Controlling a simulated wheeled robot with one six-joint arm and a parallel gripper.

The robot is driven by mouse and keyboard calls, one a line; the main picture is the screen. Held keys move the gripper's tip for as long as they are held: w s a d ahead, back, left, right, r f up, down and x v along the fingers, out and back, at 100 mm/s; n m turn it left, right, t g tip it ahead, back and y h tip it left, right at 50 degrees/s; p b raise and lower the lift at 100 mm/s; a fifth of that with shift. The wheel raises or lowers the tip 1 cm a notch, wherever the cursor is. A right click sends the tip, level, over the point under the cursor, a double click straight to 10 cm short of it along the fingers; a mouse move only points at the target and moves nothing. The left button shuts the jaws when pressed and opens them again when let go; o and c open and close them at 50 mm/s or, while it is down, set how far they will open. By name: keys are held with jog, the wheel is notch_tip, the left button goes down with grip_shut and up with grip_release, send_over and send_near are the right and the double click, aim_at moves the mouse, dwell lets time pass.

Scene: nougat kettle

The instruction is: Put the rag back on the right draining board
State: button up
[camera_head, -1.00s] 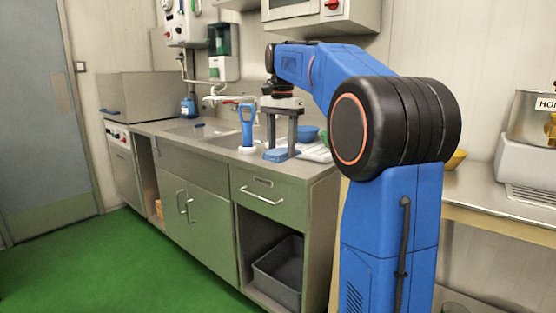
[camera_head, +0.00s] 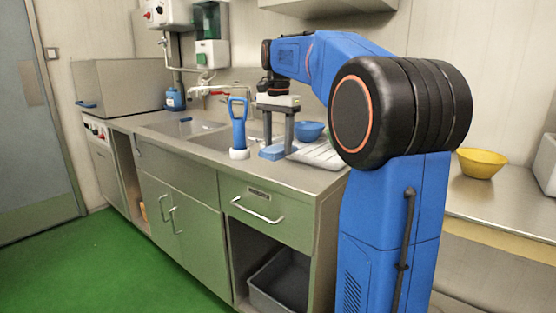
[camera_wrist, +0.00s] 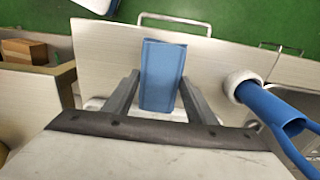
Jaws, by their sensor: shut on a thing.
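The rag is a folded blue block (camera_wrist: 161,70) between the fingers of my gripper (camera_wrist: 157,92) in the wrist view. My gripper is shut on it. In the head view, my gripper (camera_head: 278,147) points down at the sink unit, with the light-blue rag (camera_head: 271,153) at its fingertips, low over the counter's front part. I cannot tell whether the rag touches the counter. The right draining board (camera_head: 322,155) is the pale ribbed area right of my gripper, partly hidden by my arm.
A blue-handled tool with a white base (camera_head: 239,130) stands close left of my gripper. A blue bowl (camera_head: 309,131) sits behind it, beside the draining board. The sink and tap (camera_head: 205,90) are farther left. A yellow bowl (camera_head: 481,163) is on the right-hand table.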

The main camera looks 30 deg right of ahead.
aim_at(278, 170)
jog(key=shift+f, duration=2.55)
jog(key=o, duration=1)
jog(key=shift+f, duration=0.1)
jog(key=shift+o, duration=0.2)
notch_tip(278, 170, up, 12)
jog(key=shift+r, duration=0.15)
